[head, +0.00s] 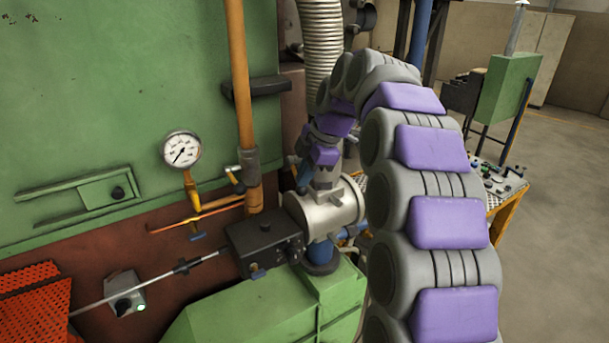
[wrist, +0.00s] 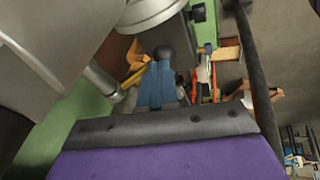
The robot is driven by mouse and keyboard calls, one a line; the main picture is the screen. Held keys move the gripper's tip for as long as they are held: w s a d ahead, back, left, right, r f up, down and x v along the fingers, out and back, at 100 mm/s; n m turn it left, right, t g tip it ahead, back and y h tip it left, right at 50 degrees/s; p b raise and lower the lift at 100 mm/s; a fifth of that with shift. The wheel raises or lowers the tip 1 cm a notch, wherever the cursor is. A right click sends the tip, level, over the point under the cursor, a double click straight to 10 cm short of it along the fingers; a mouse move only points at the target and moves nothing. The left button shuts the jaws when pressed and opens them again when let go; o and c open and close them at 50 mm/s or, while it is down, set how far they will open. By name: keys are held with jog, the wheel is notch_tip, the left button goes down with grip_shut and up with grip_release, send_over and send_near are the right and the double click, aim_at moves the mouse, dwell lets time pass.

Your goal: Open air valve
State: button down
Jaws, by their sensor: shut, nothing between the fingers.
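My arm arches over from the right in the head view, and my gripper (head: 304,173) points down just above a silver cylindrical valve body (head: 327,208). In the wrist view my gripper (wrist: 163,54) shows as narrow blue fingers with a dark tip, shut and empty. A silver round part (wrist: 150,12) is close beyond the tip; I cannot tell whether they touch. A black control box (head: 264,246) sits left of the valve body. Which part is the air valve is unclear.
A pressure gauge (head: 181,150) is on the green furnace wall (head: 120,80). A vertical orange pipe (head: 238,75) and a ribbed hose (head: 322,40) stand near my gripper. A green housing (head: 270,305) lies below. Open floor (head: 560,150) is at the right.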

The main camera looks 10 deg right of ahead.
jog(key=shift+f+b, duration=0.25)
jog(key=shift+b, duration=0.3)
jog(key=shift+f+t+b, duration=0.2)
jog(key=shift+t+b, duration=0.2)
jog(key=shift+b, duration=0.25)
jog(key=f+t+b, duration=0.1)
jog(key=b, duration=0.2)
jog(key=shift+y, duration=0.3)
jog(key=t+b, duration=0.1)
jog(key=b, duration=0.2)
jog(key=f+t+y+b, duration=0.1)
jog(key=b, duration=0.3)
jog(key=shift+w+a+f+n, duration=0.15)
jog(key=shift+w+f+n, duration=0.05)
jog(key=shift+f+n, duration=0.1)
jog(key=b, duration=0.1)
jog(key=t+b, duration=0.1)
jog(key=b, duration=0.1)
jog(key=shift+w+a+f+t, duration=0.1)
jog(key=shift+w+f+t, duration=0.1)
jog(key=shift+f+t, duration=0.1)
jog(key=b, duration=0.1)
jog(key=t+y+b, duration=0.1)
jog(key=shift+w+f+t+b, duration=0.1)
jog(key=shift+w+t+b, duration=0.2)
jog(key=shift+b, duration=0.05)
jog(key=shift+w+f+b, duration=0.1)
jog(key=shift+w+b, duration=0.25)
jog(key=shift+b, duration=0.3)
jog(key=shift+a, duration=0.1)
